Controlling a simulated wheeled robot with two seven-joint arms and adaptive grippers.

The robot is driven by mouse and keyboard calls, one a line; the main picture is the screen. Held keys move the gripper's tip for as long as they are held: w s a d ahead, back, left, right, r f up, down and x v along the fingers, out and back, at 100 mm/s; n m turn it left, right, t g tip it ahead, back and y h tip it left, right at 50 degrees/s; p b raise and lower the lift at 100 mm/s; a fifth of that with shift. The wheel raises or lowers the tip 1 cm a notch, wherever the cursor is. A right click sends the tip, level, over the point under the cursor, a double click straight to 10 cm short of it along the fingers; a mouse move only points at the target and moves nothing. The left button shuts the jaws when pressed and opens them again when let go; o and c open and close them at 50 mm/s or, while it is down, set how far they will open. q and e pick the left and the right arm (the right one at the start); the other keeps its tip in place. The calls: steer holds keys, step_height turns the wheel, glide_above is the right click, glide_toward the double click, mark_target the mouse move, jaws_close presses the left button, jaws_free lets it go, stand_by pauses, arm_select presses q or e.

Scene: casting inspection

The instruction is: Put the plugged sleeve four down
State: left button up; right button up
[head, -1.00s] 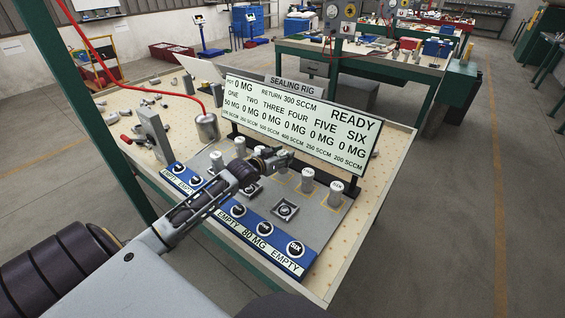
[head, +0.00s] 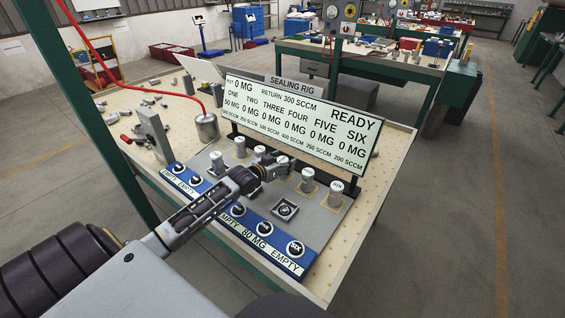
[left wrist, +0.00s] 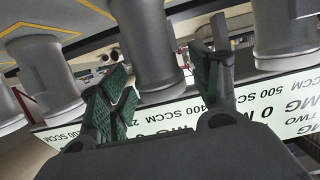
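Several grey sleeves with white tops stand in a row on the sealing rig (head: 232,190). Sleeve four (head: 282,161) is upright in that row, and my left gripper (head: 281,172) is low beside it. In the left wrist view my left gripper (left wrist: 165,95) is open, its green-padded fingers spread. A grey upright sleeve (left wrist: 150,45), seemingly four, shows between and beyond them. I cannot tell whether a finger touches it. Whether the sleeve is plugged does not show. My right gripper is not in view.
A display board (head: 298,122) behind the row reads READY, with 50 MG under ONE. A square socket (head: 285,210) sits in the front of the rig. A blue strip (head: 250,232) with round numbered labels edges it. A grey pot (head: 207,127) with a red hose stands at left.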

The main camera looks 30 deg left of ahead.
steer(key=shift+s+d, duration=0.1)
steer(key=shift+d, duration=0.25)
arm_select(q)
steer(key=shift+r, duration=0.1)
steer(key=shift+s, duration=0.1)
